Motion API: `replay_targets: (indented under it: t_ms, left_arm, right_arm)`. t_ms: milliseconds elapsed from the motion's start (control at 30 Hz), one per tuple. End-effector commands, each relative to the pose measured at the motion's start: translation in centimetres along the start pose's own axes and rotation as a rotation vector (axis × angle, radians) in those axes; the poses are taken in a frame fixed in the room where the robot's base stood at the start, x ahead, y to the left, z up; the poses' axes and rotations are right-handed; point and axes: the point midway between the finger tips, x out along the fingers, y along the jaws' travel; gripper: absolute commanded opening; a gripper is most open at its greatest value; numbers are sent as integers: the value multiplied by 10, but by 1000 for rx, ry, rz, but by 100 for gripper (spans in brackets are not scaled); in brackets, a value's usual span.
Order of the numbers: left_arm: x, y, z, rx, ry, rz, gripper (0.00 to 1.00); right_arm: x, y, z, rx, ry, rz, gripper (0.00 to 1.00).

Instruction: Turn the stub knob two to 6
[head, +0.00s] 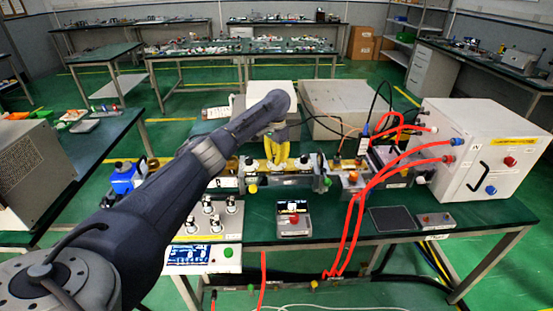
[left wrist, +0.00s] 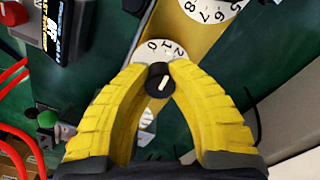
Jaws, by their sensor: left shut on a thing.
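My left gripper (head: 277,167) has yellow fingers and reaches down onto the brass-coloured bar assembly in the middle of the table in the head view. In the left wrist view its fingertips (left wrist: 160,68) are shut on a small black knob (left wrist: 159,84) with a white pointer mark. A white dial plate (left wrist: 160,50) lies under this knob, with 0, 1 and 2 readable; the fingers hide the rest of its numbers. I cannot tell which number the pointer shows. No label naming this knob is readable. My right gripper is not in view.
A second white dial (left wrist: 213,8) with higher numbers is close by on the same bar. Red cables (head: 365,190) run from the white cabinet (head: 480,145) across the table's right side.

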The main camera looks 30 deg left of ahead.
Motion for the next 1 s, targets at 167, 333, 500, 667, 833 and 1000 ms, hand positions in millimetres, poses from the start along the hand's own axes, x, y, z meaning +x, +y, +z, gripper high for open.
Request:
replay_targets:
  t_ms: [167, 333, 500, 667, 833, 1000]
  left_arm:
    - [0, 0, 0, 165, 1, 0, 0]
    - [0, 0, 0, 327, 2, 1, 0]
    - [0, 0, 0, 489, 1, 0, 0]
    - [0, 0, 0, 640, 1, 0, 0]
    - [0, 0, 0, 802, 1, 0, 0]
    - [0, 0, 0, 964, 2, 0, 0]
  right_arm:
    - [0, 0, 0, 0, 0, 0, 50]
    - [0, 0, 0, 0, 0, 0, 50]
    - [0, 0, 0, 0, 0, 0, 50]
    - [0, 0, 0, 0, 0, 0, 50]
    - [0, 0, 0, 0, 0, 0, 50]
    - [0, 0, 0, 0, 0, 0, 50]
